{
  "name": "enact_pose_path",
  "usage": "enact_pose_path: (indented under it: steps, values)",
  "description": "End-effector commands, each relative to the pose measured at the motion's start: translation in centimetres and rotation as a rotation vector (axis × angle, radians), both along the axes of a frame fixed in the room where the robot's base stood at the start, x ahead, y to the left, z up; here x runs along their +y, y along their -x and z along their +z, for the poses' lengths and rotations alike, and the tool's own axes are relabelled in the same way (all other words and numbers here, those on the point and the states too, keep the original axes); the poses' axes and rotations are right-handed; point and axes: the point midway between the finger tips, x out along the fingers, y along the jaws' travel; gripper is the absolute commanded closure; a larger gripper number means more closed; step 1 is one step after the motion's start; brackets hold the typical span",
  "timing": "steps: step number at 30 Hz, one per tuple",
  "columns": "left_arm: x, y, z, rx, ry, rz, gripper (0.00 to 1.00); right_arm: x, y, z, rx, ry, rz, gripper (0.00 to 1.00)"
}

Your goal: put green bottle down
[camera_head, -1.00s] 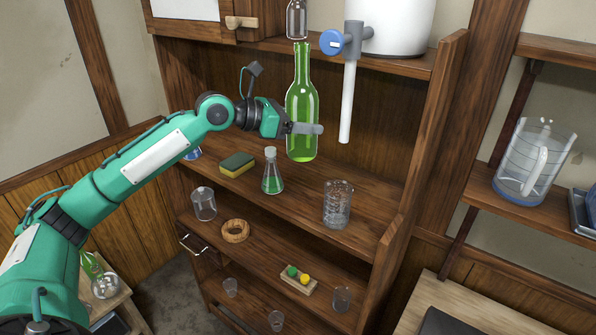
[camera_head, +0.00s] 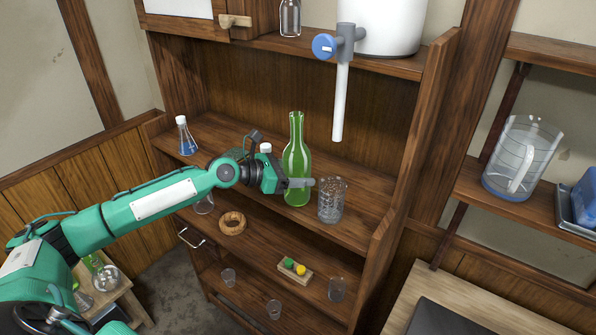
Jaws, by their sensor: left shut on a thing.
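The green bottle (camera_head: 296,160) is upright at the middle shelf (camera_head: 347,228) of the wooden rack, just left of a clear patterned glass beaker (camera_head: 332,203). My left gripper (camera_head: 301,183) comes in from the left and is shut on the lower part of the bottle. The bottle's base appears at shelf level; I cannot tell whether it touches the shelf. My right gripper is not in view.
A flask with blue liquid (camera_head: 186,137) stands at the shelf's left. My arm largely hides the sponge and green flask. A white pipe with a blue valve (camera_head: 324,45) hangs above right. Lower shelves hold a cork ring (camera_head: 232,223) and small cups.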

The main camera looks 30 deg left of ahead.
Motion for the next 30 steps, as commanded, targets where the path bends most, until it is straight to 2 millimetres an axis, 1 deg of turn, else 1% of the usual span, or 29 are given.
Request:
enact_pose_path:
  steps: [5,8,9,12,23,26,30]
  values:
    - [0.0,0.0,0.2,-0.003,0.001,0.001,0.73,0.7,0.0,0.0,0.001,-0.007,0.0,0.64]
    - [0.0,0.0,-0.1,-0.001,0.001,0.0,0.73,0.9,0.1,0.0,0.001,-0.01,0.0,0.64]
    - [0.0,0.0,-0.2,-0.001,0.001,0.0,0.34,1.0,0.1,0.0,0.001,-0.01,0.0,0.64]
    - [0.0,0.0,-0.2,-0.001,0.001,0.0,0.16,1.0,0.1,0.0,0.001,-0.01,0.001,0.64]
    - [0.1,0.0,0.1,-0.002,-0.001,0.0,0.16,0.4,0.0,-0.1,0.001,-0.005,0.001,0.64]
    - [0.7,0.7,0.0,0.0,-0.002,0.001,0.16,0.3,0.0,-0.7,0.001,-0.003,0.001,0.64]
    - [2.0,2.1,0.4,-0.001,-0.004,0.0,0.16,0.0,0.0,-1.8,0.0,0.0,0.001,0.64]
